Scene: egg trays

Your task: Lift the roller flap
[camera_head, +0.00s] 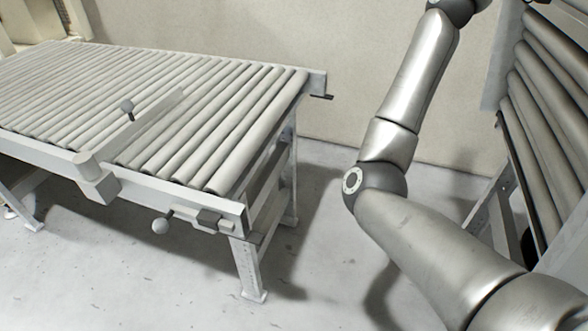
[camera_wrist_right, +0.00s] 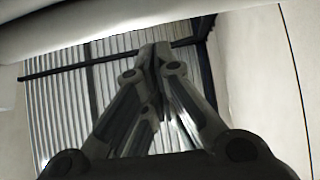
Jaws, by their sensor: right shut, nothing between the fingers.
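A roller conveyor (camera_head: 60,150) stands at the left in the head view. Its right end is a section of rollers (camera_head: 215,125) beyond a cross bar (camera_head: 150,125), with a round knob (camera_head: 160,226) on its front side; this section lies level with the other rollers. More rollers (camera_head: 545,110) show at the right edge, partly cut off; I cannot tell which section is the flap. My right gripper (camera_wrist_right: 154,52) is shut and empty in the wrist view, its fingers in front of a ribbed roller surface (camera_wrist_right: 65,110). I cannot tell whether they touch it. My left gripper is out of view.
A dark bar (camera_wrist_right: 50,72) crosses the ribbed surface in the wrist view. In the head view, open floor (camera_head: 310,250) lies between the two roller sections, with my right arm above it. A plain wall (camera_head: 330,60) stands behind.

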